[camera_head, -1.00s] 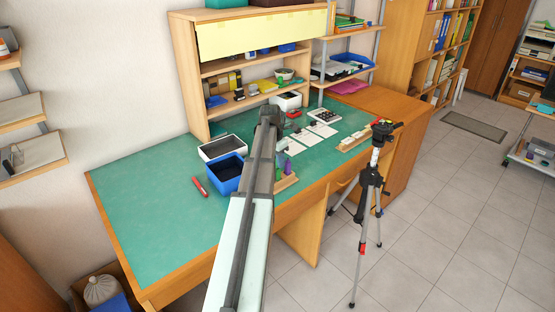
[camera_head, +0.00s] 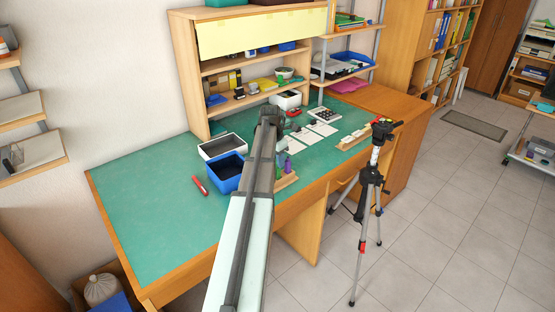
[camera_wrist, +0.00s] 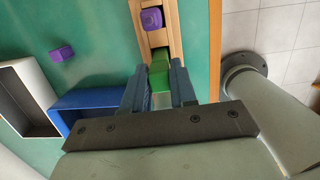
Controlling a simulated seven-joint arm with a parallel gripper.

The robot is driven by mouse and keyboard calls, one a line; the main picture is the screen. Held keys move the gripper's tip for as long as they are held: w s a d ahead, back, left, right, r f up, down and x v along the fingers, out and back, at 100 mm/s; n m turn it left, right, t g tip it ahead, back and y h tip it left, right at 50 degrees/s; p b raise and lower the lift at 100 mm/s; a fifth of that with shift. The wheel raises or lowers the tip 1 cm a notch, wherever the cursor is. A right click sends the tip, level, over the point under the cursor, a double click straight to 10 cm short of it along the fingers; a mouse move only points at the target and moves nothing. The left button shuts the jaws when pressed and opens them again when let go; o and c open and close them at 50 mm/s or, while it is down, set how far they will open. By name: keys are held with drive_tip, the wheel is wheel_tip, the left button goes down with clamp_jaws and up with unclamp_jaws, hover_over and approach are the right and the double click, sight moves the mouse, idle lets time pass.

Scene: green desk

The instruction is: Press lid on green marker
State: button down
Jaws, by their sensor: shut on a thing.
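In the wrist view my gripper (camera_wrist: 159,88) is shut on a green piece, which looks like the green lid (camera_wrist: 158,78). A darker green part, apparently the green marker (camera_wrist: 160,55), shows just beyond it, in line with the wooden rack (camera_wrist: 173,22). The lid and marker look very close or touching; the join between them is not clear.
A purple marker (camera_wrist: 152,18) stands in the rack, and a loose purple piece (camera_wrist: 62,52) lies on the desk. A blue bin (camera_wrist: 95,108) and a white-rimmed bin (camera_wrist: 30,95) are close at left. A red marker (camera_head: 200,186) lies on clear desk. A tripod (camera_head: 372,175) stands in front.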

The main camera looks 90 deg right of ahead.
idle(0.3)
drive_tip(key=shift+c, duration=1.7)
unclamp_jaws()
drive_tip(key=shift+r, duration=0.1)
drive_tip(key=shift+r, duration=2.9)
clamp_jaws()
